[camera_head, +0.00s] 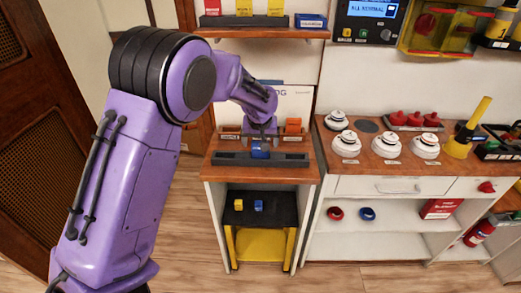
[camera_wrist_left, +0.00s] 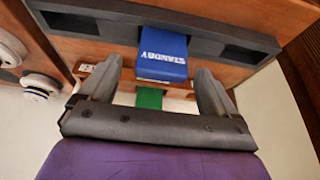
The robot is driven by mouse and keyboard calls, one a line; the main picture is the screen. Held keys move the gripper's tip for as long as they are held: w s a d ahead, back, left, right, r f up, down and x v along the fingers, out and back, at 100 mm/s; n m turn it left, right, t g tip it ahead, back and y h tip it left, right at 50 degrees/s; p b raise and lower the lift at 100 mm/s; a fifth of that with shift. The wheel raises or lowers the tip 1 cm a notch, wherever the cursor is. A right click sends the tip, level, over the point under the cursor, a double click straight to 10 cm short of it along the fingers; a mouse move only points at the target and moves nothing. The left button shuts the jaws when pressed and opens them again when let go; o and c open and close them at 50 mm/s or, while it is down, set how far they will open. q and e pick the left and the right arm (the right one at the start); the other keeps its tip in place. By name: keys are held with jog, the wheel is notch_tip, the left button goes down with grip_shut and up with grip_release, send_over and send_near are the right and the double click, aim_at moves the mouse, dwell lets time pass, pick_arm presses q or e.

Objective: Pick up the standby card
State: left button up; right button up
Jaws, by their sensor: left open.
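The standby card is a blue block (camera_head: 260,151) in a long dark rack (camera_head: 232,159) on the small wooden-topped stand. In the left wrist view the card (camera_wrist_left: 163,50) shows its white STANDBY lettering, and the rack (camera_wrist_left: 90,27) runs behind it. My left gripper (camera_head: 262,131) is over the stand, right at the card in the head view. In the wrist view its two fingers are apart, one on each side of the card's near end. I cannot tell whether they touch it. My right gripper is not in view.
A green block (camera_wrist_left: 150,97) shows beyond the fingers in the wrist view. An orange block (camera_head: 293,125) stands behind the rack. A counter with white domed pieces (camera_head: 387,145) adjoins on the right. A shelf (camera_head: 262,33) with cards hangs above.

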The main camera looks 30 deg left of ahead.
pick_arm(q)
jog(key=shift+x, duration=0.95)
jog(key=shift+s+r, duration=0.15)
jog(key=shift+r, duration=0.05)
jog(key=shift+c, duration=0.3)
jog(key=c, duration=1.1)
